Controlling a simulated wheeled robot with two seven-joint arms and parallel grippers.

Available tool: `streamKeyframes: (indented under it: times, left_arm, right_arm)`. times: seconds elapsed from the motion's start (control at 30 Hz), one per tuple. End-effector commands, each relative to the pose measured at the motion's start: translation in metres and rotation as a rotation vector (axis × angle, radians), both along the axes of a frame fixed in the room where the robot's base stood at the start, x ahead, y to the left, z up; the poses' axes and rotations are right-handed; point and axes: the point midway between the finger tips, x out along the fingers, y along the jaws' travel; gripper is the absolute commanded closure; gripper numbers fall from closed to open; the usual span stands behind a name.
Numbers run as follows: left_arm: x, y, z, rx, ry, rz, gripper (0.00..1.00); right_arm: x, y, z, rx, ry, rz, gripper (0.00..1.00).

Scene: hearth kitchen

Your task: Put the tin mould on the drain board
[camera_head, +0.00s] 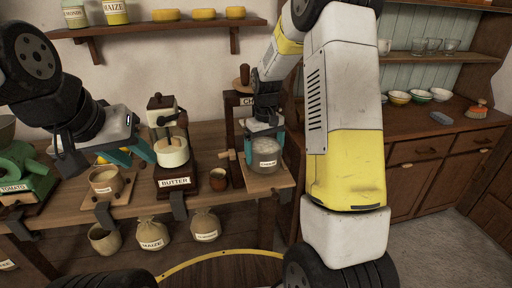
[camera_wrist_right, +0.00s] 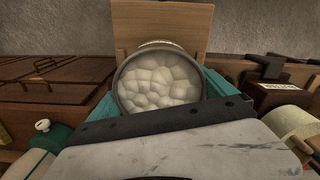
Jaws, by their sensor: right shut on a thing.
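The tin mould (camera_head: 265,166) is a round grey vessel with a white label. In the right wrist view the mould (camera_wrist_right: 121,92) is full of white curds. My right gripper (camera_head: 265,132) is shut on it, with teal fingers on both sides. The mould appears upright over a pale wooden board (camera_head: 283,182), likely the drain board, at the table's front edge. I cannot tell whether it touches the board. My left gripper (camera_head: 131,155) hangs empty above the table at left, its teal fingertips apart.
Labelled sacks (camera_head: 152,235) sit below.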

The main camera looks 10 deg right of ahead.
Motion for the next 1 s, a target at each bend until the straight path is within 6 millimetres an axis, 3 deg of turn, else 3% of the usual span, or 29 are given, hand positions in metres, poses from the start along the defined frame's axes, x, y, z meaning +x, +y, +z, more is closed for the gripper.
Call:
streamKeyframes:
  times: [0.1, 0.47, 0.5, 0.83, 1.0]
  left_arm:
    - [0.0, 0.0, 0.0, 0.0, 0.0, 0.0, 0.64]
    - [0.0, 0.0, 0.0, 0.0, 0.0, 0.0, 0.64]
    - [0.0, 0.0, 0.0, 0.0, 0.0, 0.0, 0.64]
    - [0.0, 0.0, 0.0, 0.0, 0.0, 0.0, 0.64]
    - [0.0, 0.0, 0.0, 0.0, 0.0, 0.0, 0.64]
  right_arm:
    - [0.001, 0.0, -0.011, 0.0, -0.003, 0.0, 0.78]
    - [0.001, 0.0, -0.015, 0.0, -0.003, 0.0, 0.78]
    - [0.0, 0.0, -0.015, 0.0, -0.002, 0.0, 0.0]
    - [0.001, 0.0, -0.011, 0.0, -0.004, 0.0, 0.0]
    - [0.002, 0.0, 0.015, 0.0, -0.007, -0.001, 0.0]
